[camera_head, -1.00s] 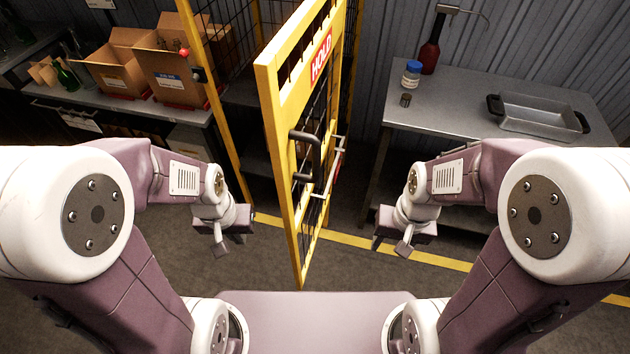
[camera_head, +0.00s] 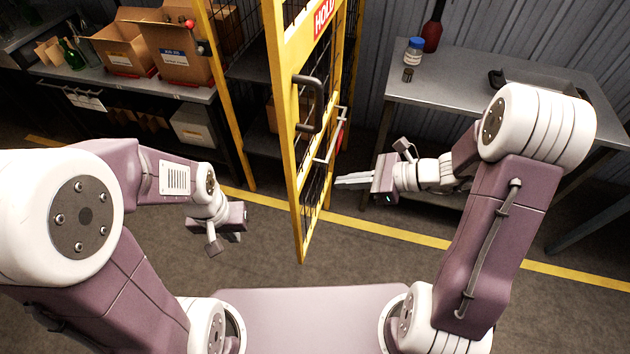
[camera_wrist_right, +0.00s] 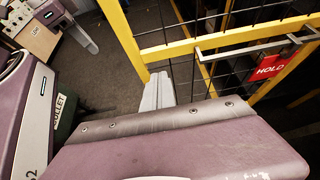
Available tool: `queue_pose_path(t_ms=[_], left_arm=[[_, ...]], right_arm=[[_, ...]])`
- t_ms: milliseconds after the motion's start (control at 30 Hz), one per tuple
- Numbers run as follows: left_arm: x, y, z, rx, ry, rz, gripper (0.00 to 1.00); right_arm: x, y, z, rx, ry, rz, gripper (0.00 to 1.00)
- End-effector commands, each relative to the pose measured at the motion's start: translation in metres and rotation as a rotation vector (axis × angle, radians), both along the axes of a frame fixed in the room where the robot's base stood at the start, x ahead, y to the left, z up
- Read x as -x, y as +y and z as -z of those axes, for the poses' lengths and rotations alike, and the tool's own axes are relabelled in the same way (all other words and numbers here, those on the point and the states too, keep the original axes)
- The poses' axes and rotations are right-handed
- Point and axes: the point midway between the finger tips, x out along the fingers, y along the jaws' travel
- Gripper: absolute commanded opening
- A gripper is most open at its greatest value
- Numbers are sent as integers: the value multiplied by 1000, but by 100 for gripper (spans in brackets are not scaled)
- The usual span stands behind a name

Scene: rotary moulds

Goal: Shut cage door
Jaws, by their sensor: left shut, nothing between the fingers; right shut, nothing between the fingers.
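The yellow-framed cage door (camera_head: 292,130) stands open in the head view, swung out toward me and seen nearly edge-on. It has a dark handle (camera_head: 318,104) on its left face and a metal bar (camera_head: 333,138) on its right face. My right gripper (camera_head: 340,181) is shut and empty, just right of the door's lower part and pointing left at it. In the right wrist view its fingers (camera_wrist_right: 158,92) show near the yellow frame (camera_wrist_right: 125,40); I cannot tell whether they touch. My left gripper (camera_head: 222,235) is left of the door, apart from it, pointing down; its fingertips are hardly visible.
The cage post (camera_head: 228,120) stands left of the door. A shelf with cardboard boxes (camera_head: 175,50) is at the left. A grey table (camera_head: 455,95) with a blue-capped jar (camera_head: 414,52) is at the right. The floor around the door is clear.

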Motion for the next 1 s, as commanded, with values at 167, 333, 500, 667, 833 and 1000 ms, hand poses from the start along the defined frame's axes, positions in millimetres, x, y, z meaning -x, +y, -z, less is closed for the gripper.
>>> queue_pose_path(t_ms=[167, 333, 500, 667, 833, 1000], left_arm=[[0, 0, 8, 0, 0, 0, 0], [0, 0, 6, 0, 0, 0, 0], [0, 0, 5, 0, 0, 0, 0], [0, 0, 6, 0, 0, 0, 0], [0, 0, 6, 0, 0, 0, 0], [0, 0, 6, 0, 0, 0, 0]], right_arm=[[-10, 33, 22, 1, 1, -7, 0], [-19, 60, 23, 1, -1, -5, 0], [-25, 73, 23, 2, -2, -2, 0], [-26, 76, 23, 2, -2, 0, 0], [-26, 75, 23, 2, -1, -1, 0], [-30, 78, 23, 3, -2, 4, 0]])
